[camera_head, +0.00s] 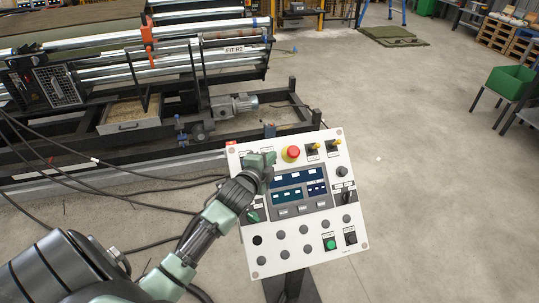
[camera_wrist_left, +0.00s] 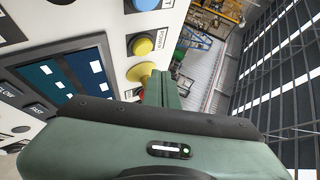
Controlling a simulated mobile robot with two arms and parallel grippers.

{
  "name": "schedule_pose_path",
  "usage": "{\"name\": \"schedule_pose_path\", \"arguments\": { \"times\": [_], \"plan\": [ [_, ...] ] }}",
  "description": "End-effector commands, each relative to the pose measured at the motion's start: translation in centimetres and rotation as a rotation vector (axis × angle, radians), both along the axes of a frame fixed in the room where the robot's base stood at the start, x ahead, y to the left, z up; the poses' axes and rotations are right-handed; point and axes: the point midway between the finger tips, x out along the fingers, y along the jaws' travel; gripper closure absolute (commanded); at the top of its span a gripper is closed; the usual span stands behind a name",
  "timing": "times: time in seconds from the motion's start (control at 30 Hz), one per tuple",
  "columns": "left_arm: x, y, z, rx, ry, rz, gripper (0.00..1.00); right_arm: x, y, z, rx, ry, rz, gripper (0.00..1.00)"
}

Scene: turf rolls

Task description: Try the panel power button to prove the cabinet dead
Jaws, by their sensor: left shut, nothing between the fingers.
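The white control panel (camera_head: 255,262) stands tilted on a post, with dark screens (camera_head: 286,180) and several buttons. A red mushroom button (camera_head: 290,153) is at its top edge. My left gripper (camera_head: 262,158) is shut and empty over the panel's upper left, beside the red button. It hides part of the panel there; contact cannot be told. In the left wrist view, a yellow button (camera_wrist_left: 141,46) has a label beside it that seems to read POWER. A blue button (camera_wrist_left: 146,4) is above it. The shut fingers (camera_wrist_left: 165,88) partly cover the red button's yellow base (camera_wrist_left: 139,72).
A roller machine (camera_head: 160,75) with a dark frame and a motor (camera_head: 235,104) stands behind and left of the panel. Loose black cables cross the floor at left. A green bin (camera_head: 510,82) is at far right. The floor right of the panel is clear.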

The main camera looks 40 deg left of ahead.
Motion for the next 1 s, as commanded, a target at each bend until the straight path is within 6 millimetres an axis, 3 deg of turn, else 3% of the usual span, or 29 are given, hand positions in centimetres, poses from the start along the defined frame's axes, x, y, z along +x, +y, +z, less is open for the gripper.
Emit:
{"name": "schedule_pose_path", "arguments": {
  "times": [0.03, 0.23, 1.0],
  "plan": [
    [-0.2, -0.3, 0.9, -0.001, 0.000, -0.001, 1.00, 0.0, 0.0, 1.1, 0.000, 0.000, 0.000, 0.64],
    [-1.0, -1.2, 2.3, -0.001, 0.000, -0.001, 1.00, 0.0, 0.0, 2.8, 0.000, 0.000, 0.000, 0.64],
    [-1.2, -1.4, 2.2, 0.000, 0.000, 0.000, 1.00, 0.0, 0.0, 2.7, 0.000, 0.000, 0.000, 0.64]
  ]
}}
